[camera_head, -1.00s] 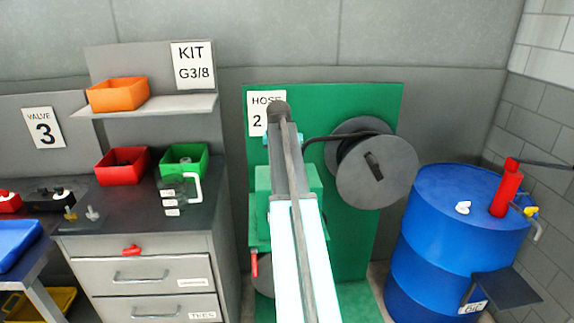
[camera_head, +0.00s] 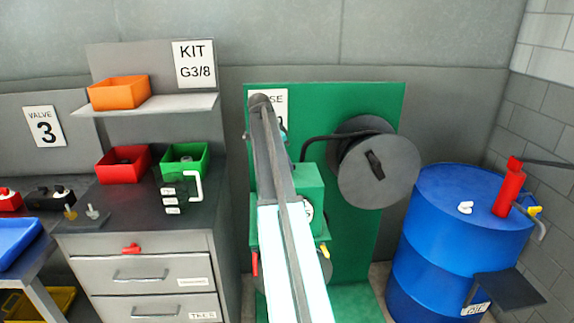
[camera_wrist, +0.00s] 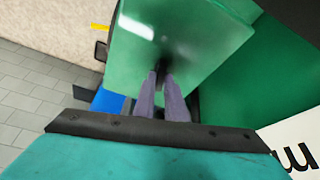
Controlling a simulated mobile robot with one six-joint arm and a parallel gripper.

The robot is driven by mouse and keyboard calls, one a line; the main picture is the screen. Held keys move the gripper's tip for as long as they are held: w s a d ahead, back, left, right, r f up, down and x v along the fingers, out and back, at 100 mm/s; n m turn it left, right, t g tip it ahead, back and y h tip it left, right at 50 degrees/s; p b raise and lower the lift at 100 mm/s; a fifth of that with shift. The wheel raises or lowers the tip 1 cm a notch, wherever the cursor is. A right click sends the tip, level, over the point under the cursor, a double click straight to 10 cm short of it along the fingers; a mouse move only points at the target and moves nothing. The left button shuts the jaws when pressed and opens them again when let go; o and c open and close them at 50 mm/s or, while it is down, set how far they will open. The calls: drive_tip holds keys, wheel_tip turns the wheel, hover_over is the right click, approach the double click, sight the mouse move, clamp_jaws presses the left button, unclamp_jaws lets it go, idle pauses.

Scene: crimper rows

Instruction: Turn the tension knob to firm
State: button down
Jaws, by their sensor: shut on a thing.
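My gripper (camera_wrist: 161,74) shows in the wrist view with its two grey-purple fingers close together at the green box (camera_wrist: 165,45). It is shut on a small dark part between the fingertips, at the box's near edge. I take this to be the tension knob, but the fingers hide most of it and its setting cannot be read. In the head view the green box (camera_head: 308,185) stands against the green panel, with a white dial (camera_head: 308,211) partly behind my arm. My arm hides the gripper and the knob there.
A hose reel (camera_head: 375,165) with a black hub handle is on the panel to the right. A red lever (camera_head: 254,263) and a yellow lever (camera_head: 325,251) sit low on the green box. A blue drum (camera_head: 445,250) stands further right, a drawer cabinet (camera_head: 150,265) to the left.

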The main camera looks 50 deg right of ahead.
drive_tip(key=m+g, duration=0.1)
drive_tip(key=m, duration=0.2)
drive_tip(key=shift+w+m+y+b, duration=0.1)
drive_tip(key=shift+m+y+b, duration=0.2)
drive_tip(key=shift+b, duration=0.1)
drive_tip(key=c, duration=1.8)
unclamp_jaws()
drive_tip(key=p+v, duration=0.2)
drive_tip(key=v, duration=1.1)
drive_tip(key=shift+w+r, duration=0.15)
drive_tip(key=shift+r, duration=0.2)
